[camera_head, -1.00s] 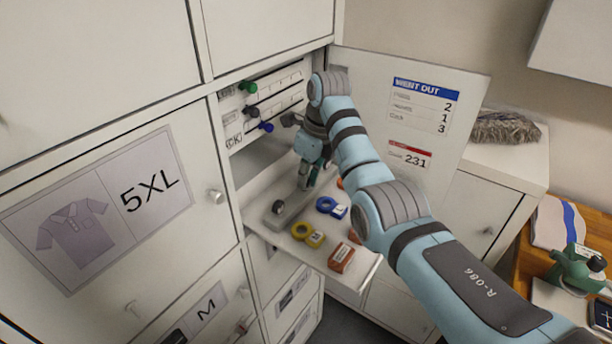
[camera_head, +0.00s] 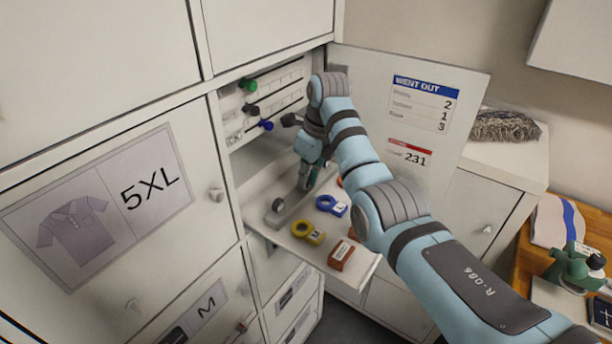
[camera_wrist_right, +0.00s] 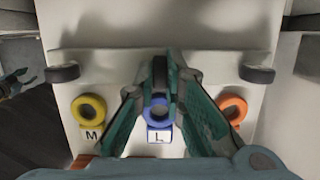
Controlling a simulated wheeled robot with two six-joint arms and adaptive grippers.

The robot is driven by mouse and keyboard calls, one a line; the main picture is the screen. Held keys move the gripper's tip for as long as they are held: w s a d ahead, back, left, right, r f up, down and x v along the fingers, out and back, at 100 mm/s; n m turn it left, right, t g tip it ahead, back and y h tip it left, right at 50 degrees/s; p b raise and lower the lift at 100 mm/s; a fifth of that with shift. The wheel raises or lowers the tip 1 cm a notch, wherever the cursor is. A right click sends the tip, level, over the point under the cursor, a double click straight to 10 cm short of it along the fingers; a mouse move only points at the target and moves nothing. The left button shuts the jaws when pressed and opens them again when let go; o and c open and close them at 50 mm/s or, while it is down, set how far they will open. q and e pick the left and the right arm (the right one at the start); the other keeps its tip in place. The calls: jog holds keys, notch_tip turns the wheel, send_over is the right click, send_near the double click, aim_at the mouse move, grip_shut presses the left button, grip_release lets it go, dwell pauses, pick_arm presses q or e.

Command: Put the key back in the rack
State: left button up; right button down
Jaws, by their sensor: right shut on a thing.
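My right gripper (camera_head: 306,180) reaches down over the pull-out shelf (camera_head: 352,280) inside the open locker. In the wrist view its fingertips (camera_wrist_right: 161,72) are closed on a narrow grey piece at the grey rail (camera_wrist_right: 110,62); I cannot tell whether this is a key. Ring-shaped tags lie on the shelf: a yellow one (camera_head: 305,232) marked M, a blue one (camera_head: 331,205) marked L, and an orange one (camera_wrist_right: 233,108), mostly hidden by my arm in the head view. The blue tag (camera_wrist_right: 158,112) shows between my fingers, below the tips. A teal part (camera_wrist_right: 14,84) resembles my left gripper.
A red labelled block (camera_head: 341,256) sits near the shelf's front edge. The open door (camera_head: 450,150) is to the right of the shelf. A dark knob (camera_head: 278,206) ends the grey rail.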

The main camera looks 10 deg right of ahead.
jog(key=c, duration=1.6)
grip_release()
